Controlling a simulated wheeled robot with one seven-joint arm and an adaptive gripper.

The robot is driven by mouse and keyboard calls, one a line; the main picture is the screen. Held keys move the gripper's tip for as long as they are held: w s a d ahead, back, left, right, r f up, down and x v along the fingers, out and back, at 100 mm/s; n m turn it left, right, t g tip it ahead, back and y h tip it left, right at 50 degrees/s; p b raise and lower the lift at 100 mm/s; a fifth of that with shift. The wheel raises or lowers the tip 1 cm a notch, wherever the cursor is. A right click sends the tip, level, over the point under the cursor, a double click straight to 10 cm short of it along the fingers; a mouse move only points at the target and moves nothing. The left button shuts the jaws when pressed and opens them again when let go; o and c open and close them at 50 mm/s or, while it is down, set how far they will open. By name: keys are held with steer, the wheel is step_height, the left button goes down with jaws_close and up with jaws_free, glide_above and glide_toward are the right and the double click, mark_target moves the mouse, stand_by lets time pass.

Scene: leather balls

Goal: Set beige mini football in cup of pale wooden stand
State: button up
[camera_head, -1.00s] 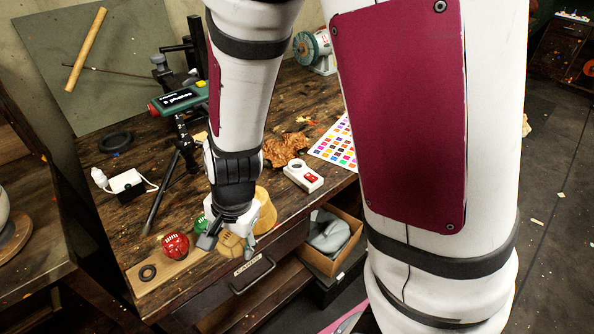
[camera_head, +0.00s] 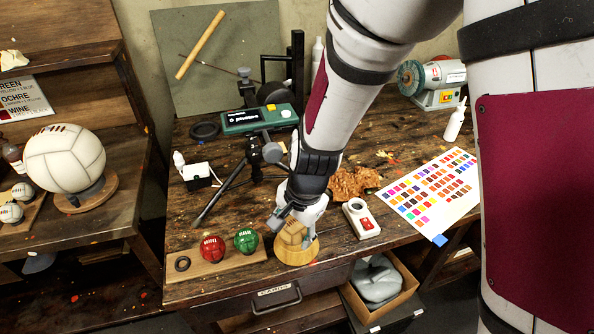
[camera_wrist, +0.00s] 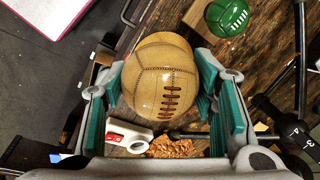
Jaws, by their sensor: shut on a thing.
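The beige mini football (camera_head: 292,236) with brown lacing is held between the fingers of my gripper (camera_head: 296,226). In the wrist view the ball (camera_wrist: 155,92) sits between the teal finger pads of my gripper (camera_wrist: 165,98), lacing facing the camera.
A red ball (camera_head: 211,249) and a green ball (camera_head: 246,240) sit on a wooden board left of the stand. A black tripod (camera_head: 226,190) stands behind them. A white device with a red switch (camera_head: 361,218) lies right of the stand. The drawer front is just below.

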steer(key=w, duration=0.6)
steer(key=shift+w+d+f, duration=0.25)
steer(key=shift+d+f, duration=0.1)
steer(key=shift+d, duration=0.05)
steer(key=shift+f, duration=1.7)
steer(key=shift+f, duration=0.1)
steer(key=o, duration=1.2)
